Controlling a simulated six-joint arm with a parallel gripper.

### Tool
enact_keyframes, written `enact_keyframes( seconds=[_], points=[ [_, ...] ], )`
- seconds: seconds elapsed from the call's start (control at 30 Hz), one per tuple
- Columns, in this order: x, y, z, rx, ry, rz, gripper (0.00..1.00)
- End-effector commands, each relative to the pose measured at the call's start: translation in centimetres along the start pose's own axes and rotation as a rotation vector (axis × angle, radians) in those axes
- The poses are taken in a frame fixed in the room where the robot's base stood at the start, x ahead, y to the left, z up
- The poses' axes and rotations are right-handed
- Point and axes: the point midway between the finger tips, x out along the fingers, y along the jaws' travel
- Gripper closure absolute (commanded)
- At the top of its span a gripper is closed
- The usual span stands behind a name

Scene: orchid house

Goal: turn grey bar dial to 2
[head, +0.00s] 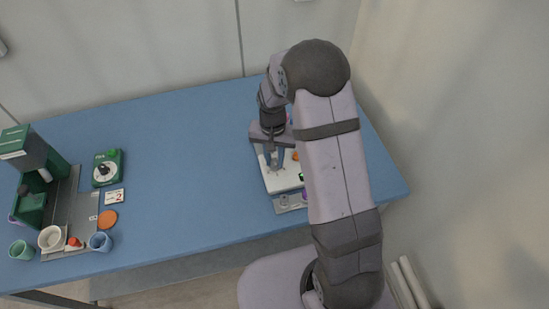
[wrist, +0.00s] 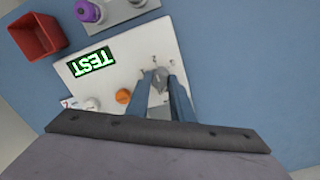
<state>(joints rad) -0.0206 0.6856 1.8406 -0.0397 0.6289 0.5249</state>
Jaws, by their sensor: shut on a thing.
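The grey bar dial (wrist: 160,76) is on a white panel (wrist: 115,62) and shows between my fingertips in the wrist view. My gripper (wrist: 158,84) has its two blue-grey fingers shut on the dial, one on each side. Small marks surround the dial, too small to read, so I cannot tell its setting. In the head view my gripper (head: 275,160) is down at the white panel (head: 283,183), and my arm hides part of the panel.
The panel bears a "TEST" display (wrist: 92,62), an orange button (wrist: 123,96) and a white knob (wrist: 92,103). A red box (wrist: 37,36) is nearby. A green timer (head: 108,168), a card reading 2 (head: 114,196) and cups stand left. The table's middle is clear.

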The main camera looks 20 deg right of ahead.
Motion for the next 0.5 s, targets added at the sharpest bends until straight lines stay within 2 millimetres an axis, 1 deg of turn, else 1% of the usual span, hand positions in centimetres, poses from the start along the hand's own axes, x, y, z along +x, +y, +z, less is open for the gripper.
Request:
enact_keyframes(
  seconds=[0.27, 0.3, 0.37, 0.4, 0.5],
  points=[
    [-0.11, -0.03, -0.10, 0.000, 0.003, -0.001, 1.00],
    [-0.11, -0.04, -0.10, 0.000, 0.003, -0.001, 0.77],
    [-0.11, -0.04, -0.10, 0.000, 0.003, -0.001, 0.63],
    [-0.10, -0.03, -0.09, 0.000, 0.003, -0.001, 0.61],
    [-0.08, -0.03, -0.07, 0.000, 0.002, -0.001, 0.61]
  ],
)
